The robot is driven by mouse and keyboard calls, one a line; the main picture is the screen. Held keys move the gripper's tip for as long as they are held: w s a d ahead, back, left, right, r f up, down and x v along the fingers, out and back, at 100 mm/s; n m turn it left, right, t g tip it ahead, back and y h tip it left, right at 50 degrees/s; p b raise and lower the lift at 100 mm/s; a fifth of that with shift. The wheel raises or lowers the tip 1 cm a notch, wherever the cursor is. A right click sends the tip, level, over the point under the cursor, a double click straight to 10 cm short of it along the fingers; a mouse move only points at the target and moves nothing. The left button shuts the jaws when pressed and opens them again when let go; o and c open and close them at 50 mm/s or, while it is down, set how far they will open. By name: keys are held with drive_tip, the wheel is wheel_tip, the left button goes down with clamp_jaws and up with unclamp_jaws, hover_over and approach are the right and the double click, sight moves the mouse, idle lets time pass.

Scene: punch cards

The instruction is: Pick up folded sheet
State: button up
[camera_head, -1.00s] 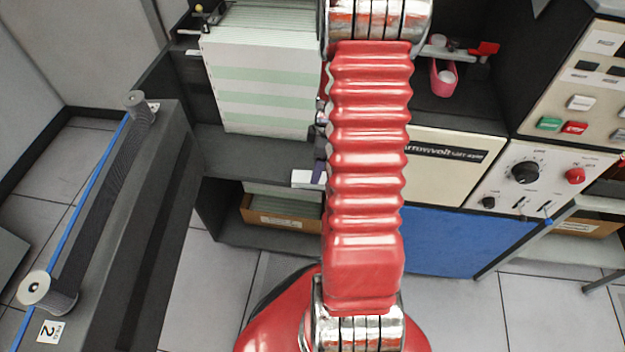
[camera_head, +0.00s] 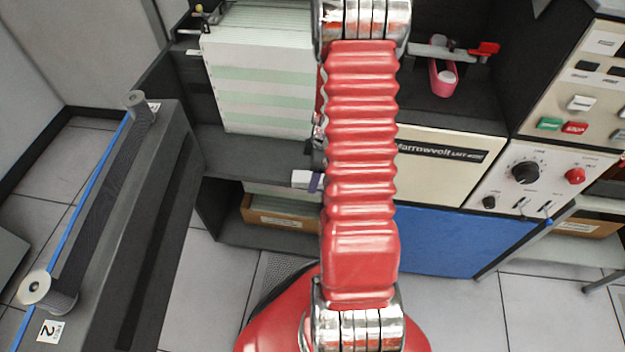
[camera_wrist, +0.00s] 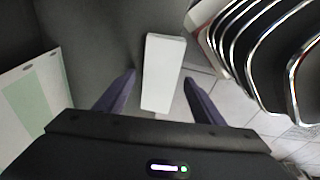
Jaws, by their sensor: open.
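A white folded sheet (camera_wrist: 164,72) shows in the wrist view between the two dark purple fingers of my gripper (camera_wrist: 160,77). The fingers are open, one on each side of the sheet, with a gap visible on both sides. In the head view a small white piece, likely the same sheet (camera_head: 301,178), sticks out at the shelf edge left of my red arm. A purple finger (camera_head: 316,182) shows just beside it. The rest of my gripper is hidden behind the arm there.
A stack of green-striped paper (camera_head: 262,80) stands on the shelf at the left. A box (camera_head: 285,217) sits on the lower shelf. A pink holder (camera_head: 443,80) stands right of my arm. A control panel (camera_head: 545,180) is at the right, and a dark machine with rollers (camera_head: 165,150) at the left.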

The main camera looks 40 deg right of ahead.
drive_tip(key=shift+c, duration=0.2)
drive_tip(key=c, duration=1.1)
